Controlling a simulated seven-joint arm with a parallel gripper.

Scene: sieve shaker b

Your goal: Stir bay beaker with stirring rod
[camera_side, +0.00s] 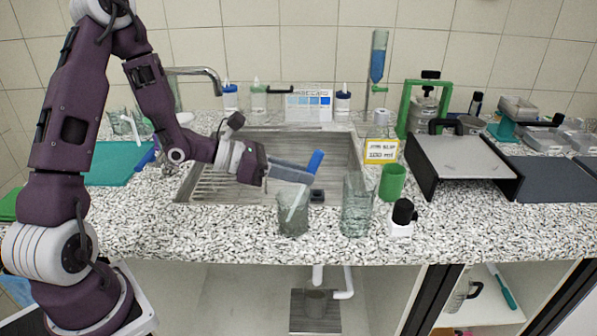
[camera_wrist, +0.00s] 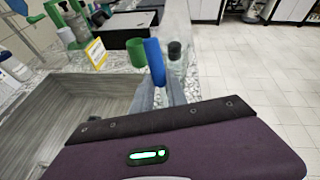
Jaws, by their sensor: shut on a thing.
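My gripper (camera_side: 305,174) is shut on the stirring rod, whose blue handle (camera_side: 316,161) sticks up at a tilt above the fingers. The rod's pale lower part slants down to the left and shows within the outline of a clear glass beaker (camera_side: 291,224) at the counter's front edge. A taller clear glass beaker (camera_side: 357,212) stands just to its right. No label shows which one is the bay beaker. In the wrist view, the blue handle (camera_wrist: 154,60) rises between the fingers (camera_wrist: 160,98); the rod's lower end is hidden.
A sink (camera_side: 225,180) lies behind and left of the beakers. A green cup (camera_side: 392,182), a small black-capped bottle (camera_side: 402,216) and a yellow-edged label card (camera_side: 381,150) stand to the right. A black-sided stand (camera_side: 455,158) is farther right. Open counter lies at the front right.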

